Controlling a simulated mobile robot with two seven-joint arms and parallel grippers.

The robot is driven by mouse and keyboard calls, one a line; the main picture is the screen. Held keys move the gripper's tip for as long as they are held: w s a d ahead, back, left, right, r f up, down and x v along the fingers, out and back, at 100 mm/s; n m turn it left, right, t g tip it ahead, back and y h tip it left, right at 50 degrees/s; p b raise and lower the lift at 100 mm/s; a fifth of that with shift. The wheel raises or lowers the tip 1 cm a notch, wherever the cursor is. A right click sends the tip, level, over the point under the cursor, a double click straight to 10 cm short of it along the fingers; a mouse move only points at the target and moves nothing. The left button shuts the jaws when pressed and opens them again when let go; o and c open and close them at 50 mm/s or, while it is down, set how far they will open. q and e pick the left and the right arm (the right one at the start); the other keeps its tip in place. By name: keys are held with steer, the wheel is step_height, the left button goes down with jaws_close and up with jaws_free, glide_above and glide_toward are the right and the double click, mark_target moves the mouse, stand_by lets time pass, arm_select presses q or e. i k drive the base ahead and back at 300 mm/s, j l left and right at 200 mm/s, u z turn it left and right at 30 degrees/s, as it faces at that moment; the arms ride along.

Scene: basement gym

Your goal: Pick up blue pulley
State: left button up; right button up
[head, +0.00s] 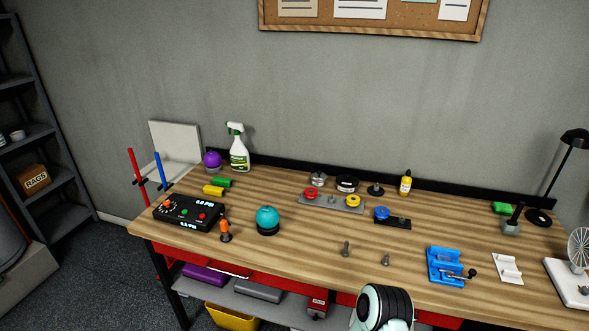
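The blue pulley (382,213) is a small blue disc at the left end of a short black plate (402,223), on the wooden workbench right of centre in the head view. To its left, a grey plate (332,202) bears a red pulley (311,194) and a yellow pulley (353,201). Neither of my grippers shows. A white and black rounded part at the bottom edge, in front of the bench, looks like one of my arm links.
Two bolts (346,249) stand in front of the pulleys. A blue vise (445,265) is to the right, a teal ball (267,218) and black control box (187,213) to the left. A yellow bottle (405,184) stands behind. The front middle of the workbench (310,255) is mostly clear.

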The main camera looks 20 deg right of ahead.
mark_target(384, 215)
steer(key=z, duration=1.45)
steer(key=j+z, duration=0.3)
steer(key=k+j+z, duration=0.15)
steer(key=z, duration=0.15)
